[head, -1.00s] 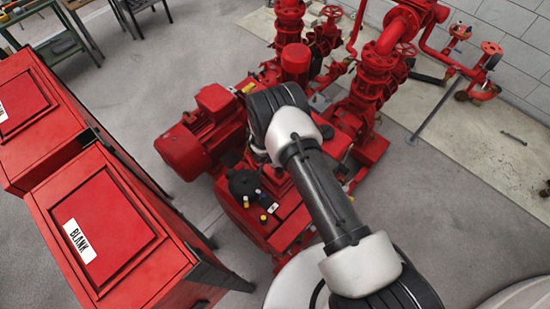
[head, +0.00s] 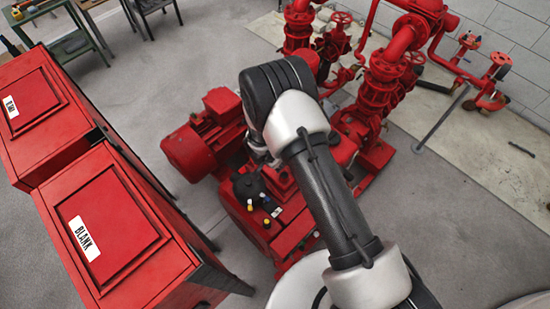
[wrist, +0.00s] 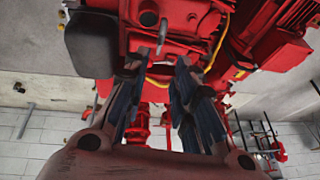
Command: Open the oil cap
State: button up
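The red pumpset (head: 285,225) stands on the floor in the middle of the head view. On its near left part sit a black round fitting (head: 247,187) and several small yellow, white and dark caps, among them a yellow cap (head: 267,223). I cannot tell which of these is the oil cap. My gripper (wrist: 155,80) shows in the wrist view with its two dark fingers apart and nothing between them. Red machinery (wrist: 160,35) with a grey metal loop and a yellow line lies beyond the fingertips. In the head view my arm hides most of the gripper.
Red cabinets (head: 128,235) stand close on the left. Red pipes and valves (head: 372,95) rise behind the pumpset. A workbench (head: 70,45) is at the far left. The grey floor (head: 450,230) on the right is clear.

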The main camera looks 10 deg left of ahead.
jog(key=shift+v, duration=1.7)
jog(key=w+a+r+n+t+y+b, duration=0.1)
jog(key=w+r+y+b, duration=0.15)
jog(key=r, duration=0.25)
jog(key=w+a+r+n+y+b, duration=0.1)
jog(key=w+r+b, duration=0.1)
jog(key=r+b, duration=0.2)
jog(key=s+d+r+n+y+b, duration=0.1)
jog(key=s+r+b, duration=0.15)
jog(key=r, duration=0.25)
jog(key=s+d+r+n+y+b, duration=0.1)
jog(key=s+d+r+y+b, duration=0.1)
jog(key=r+b, duration=0.25)
jog(key=s+d+f+n+h+b, duration=0.1)
jog(key=s+d+n+h+b, duration=0.1)
jog(key=s+d+b, duration=0.4)
jog(key=s+d+f+n+h+b, duration=0.1)
jog(key=s+d+h+b, duration=0.1)
jog(key=s+d+b, duration=0.5)
jog(key=s+d, duration=0.6)
jog(key=s, duration=0.6)
jog(key=shift+s+d+n+g+h, duration=0.35)
jog(key=shift+s+d+n+g, duration=0.05)
